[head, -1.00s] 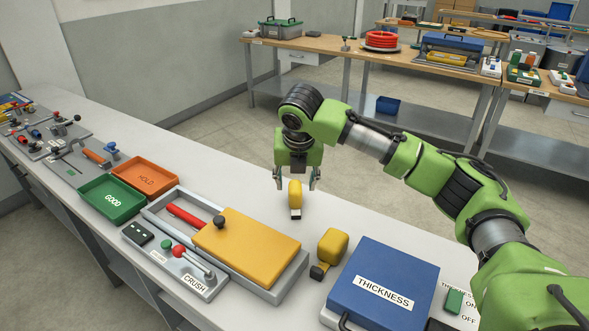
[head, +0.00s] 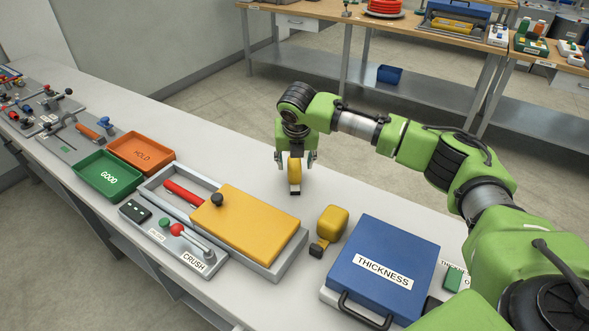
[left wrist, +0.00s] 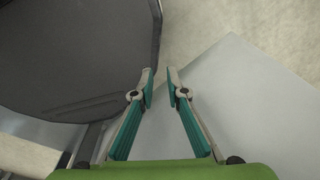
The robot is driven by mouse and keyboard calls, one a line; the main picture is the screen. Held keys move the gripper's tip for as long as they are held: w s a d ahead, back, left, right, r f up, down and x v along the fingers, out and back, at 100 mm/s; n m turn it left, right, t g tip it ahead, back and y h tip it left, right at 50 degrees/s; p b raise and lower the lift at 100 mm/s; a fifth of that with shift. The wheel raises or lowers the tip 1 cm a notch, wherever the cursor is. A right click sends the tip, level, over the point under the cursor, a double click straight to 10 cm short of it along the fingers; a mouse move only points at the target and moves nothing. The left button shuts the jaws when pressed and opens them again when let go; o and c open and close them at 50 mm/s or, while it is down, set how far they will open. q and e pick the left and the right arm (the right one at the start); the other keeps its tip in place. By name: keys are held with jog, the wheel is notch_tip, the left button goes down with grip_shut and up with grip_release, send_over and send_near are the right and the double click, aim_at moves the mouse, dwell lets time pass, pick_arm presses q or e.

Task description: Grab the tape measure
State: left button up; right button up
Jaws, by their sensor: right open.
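Two yellow-and-black things on the white bench look like tape measures. The narrow one (head: 295,172) stands upright under my right gripper (head: 296,160), with a dark and pale lower end. The squat one (head: 332,222) sits nearer, left of the blue case, with a black front part. My right gripper is open and points down, its fingers on either side of the upright one's upper part. Contact cannot be told. My left gripper (left wrist: 159,78) shows only in the left wrist view, its teal fingers apart with nothing between them.
A blue THICKNESS case (head: 385,262) stands to the right. A grey tray with a yellow plate (head: 250,230) and the CRUSH lever panel (head: 165,240) lie to the left, beyond them GOOD (head: 108,192) and HOLD (head: 160,150) trays. Bench behind the gripper is bare.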

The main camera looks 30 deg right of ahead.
aim_at(295, 163)
jog(key=x, duration=0.2)
jog(key=shift+w+f, duration=0.1)
jog(key=shift+f, duration=0.3)
jog(key=shift+w+d+f, duration=0.1)
jog(key=shift+w+f, duration=0.1)
jog(key=shift+f, duration=0.25)
grip_shut()
pick_arm(q)
jog(key=shift+s+d+r, duration=0.1)
jog(key=shift+s+r, duration=0.15)
jog(key=shift+s, duration=0.5)
pick_arm(e)
jog(key=shift+r, duration=0.1)
jog(key=shift+r, duration=0.15)
